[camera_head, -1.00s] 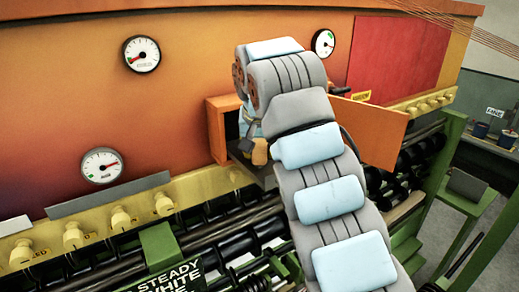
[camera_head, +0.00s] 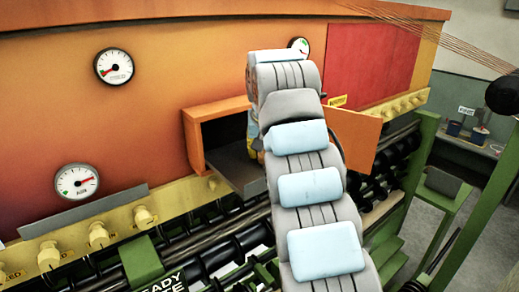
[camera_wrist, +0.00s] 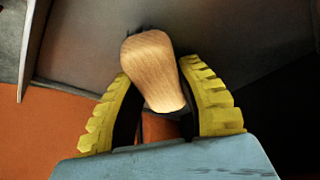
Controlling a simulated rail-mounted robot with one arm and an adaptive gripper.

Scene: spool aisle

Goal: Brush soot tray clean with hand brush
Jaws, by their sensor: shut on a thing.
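The hand brush (camera_wrist: 152,75) shows as a pale wooden handle in the wrist view, with a little dark bristle at its far end. My gripper (camera_wrist: 156,85) has its yellow ridged fingers shut on the handle from both sides. The grey soot tray (camera_wrist: 85,45) lies beneath and beyond the brush, its raised edge at the left. In the head view the tray (camera_head: 232,165) sticks out of an open orange compartment (camera_head: 200,140). My arm hides the gripper, the brush and the tray's right part there. I cannot tell whether the bristles touch the tray.
An open orange door (camera_head: 352,140) stands to the right of my arm. A yellow rail with knobs (camera_head: 98,235) and dark rollers (camera_head: 235,235) run below the compartment. Green framing (camera_head: 415,190) stands at the right. Gauges (camera_head: 113,67) are on the orange wall.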

